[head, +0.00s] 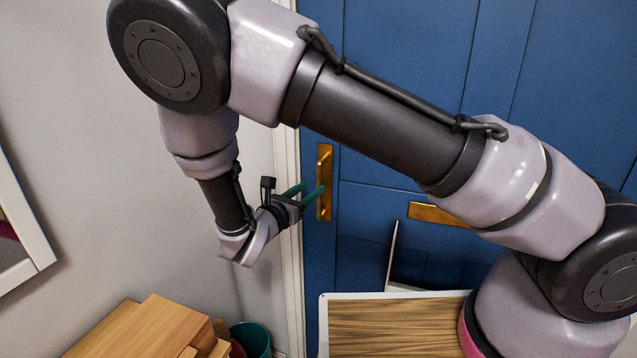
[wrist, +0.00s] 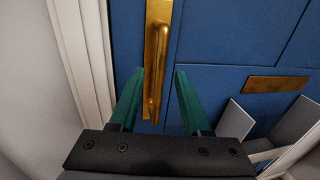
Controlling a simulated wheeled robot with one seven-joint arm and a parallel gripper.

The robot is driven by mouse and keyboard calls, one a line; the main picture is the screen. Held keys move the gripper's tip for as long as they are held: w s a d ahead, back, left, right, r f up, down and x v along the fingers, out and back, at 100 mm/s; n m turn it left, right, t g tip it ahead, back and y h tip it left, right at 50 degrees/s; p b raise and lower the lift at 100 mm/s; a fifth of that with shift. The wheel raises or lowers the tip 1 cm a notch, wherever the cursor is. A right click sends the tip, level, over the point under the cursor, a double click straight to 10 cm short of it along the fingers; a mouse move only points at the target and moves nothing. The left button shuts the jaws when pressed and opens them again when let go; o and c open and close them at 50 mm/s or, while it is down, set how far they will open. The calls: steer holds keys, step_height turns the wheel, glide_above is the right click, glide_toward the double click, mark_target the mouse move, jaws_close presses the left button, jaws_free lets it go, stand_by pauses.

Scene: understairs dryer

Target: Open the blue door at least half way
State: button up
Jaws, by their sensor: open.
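The blue door (head: 375,130) fills the right of the head view and looks closed in its white frame. It also fills much of the wrist view (wrist: 220,60). Its upright brass handle (head: 324,183) is on a brass plate near the door's left edge. In the wrist view the handle (wrist: 157,65) runs down between the green fingers of my gripper (wrist: 155,85). My gripper (head: 305,192) is open, with one finger on each side of the handle's lower part. I cannot tell whether either finger touches it.
A brass letter plate (head: 438,214) is on the door. A wood-topped surface with a white rim (head: 395,296) stands low before the door. Wooden boxes (head: 140,328) and a green bin (head: 252,338) are at lower left. A white wall (head: 60,90) is left.

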mark_target(318, 183)
steer(key=x, duration=0.5)
steer(key=shift+w+d, duration=0.1)
jaws_close()
stand_by(1.3)
